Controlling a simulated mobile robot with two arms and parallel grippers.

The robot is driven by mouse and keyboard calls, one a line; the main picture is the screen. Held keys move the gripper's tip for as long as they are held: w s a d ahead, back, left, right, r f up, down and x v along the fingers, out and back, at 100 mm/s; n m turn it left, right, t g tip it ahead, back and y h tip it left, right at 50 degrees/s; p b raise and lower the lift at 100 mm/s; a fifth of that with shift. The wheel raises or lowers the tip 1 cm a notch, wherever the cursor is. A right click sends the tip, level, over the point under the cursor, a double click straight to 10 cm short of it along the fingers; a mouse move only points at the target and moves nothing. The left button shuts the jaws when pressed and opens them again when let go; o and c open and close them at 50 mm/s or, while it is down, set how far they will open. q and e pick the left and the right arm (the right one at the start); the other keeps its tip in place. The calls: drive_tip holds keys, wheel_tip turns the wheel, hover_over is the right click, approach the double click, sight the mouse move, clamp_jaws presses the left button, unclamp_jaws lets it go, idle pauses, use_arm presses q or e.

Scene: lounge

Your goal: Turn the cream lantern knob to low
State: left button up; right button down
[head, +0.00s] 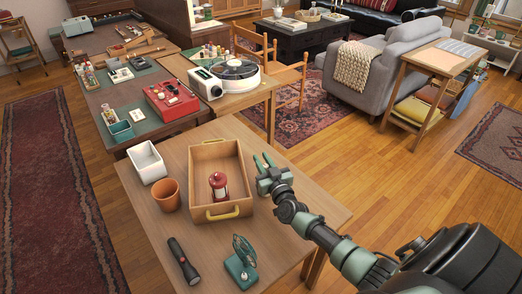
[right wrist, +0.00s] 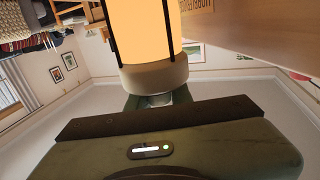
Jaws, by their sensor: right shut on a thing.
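The cream lantern (right wrist: 155,76) shows close up in the right wrist view, with a cream end part and an amber glowing glass between dark bars. I cannot pick it out in the head view. My right gripper (head: 263,162) is beside the right wall of a wooden tray in the head view. In the right wrist view its fingers (right wrist: 158,100) meet the lantern at the cream part. It is shut on the knob there, which is mostly hidden, so its setting cannot be read. My left gripper is not in view.
A red lantern (head: 219,187) stands in the wooden tray (head: 238,211). A white bin (head: 146,163), a terracotta pot (head: 167,194), a black flashlight (head: 182,260) and a small green fan (head: 241,268) are on the same table. Its front right part is clear.

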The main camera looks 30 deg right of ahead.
sight(266, 168)
use_arm(q)
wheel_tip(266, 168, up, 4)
drive_tip(key=p, duration=0.3)
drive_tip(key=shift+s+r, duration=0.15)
use_arm(e)
drive_tip(key=m+h, duration=0.1)
drive_tip(key=m+g+h, duration=0.1)
drive_tip(key=h, duration=0.1)
drive_tip(key=m+h, duration=0.1)
drive_tip(key=shift+s+d, duration=0.1)
drive_tip(key=shift+d, duration=0.15)
drive_tip(key=c, duration=1.3)
unclamp_jaws()
drive_tip(key=shift+o, duration=0.2)
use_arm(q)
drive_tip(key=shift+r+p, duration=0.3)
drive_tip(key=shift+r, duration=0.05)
use_arm(e)
drive_tip(key=v, duration=0.7)
drive_tip(key=shift+s+a, duration=0.25)
drive_tip(key=shift+s, duration=0.1)
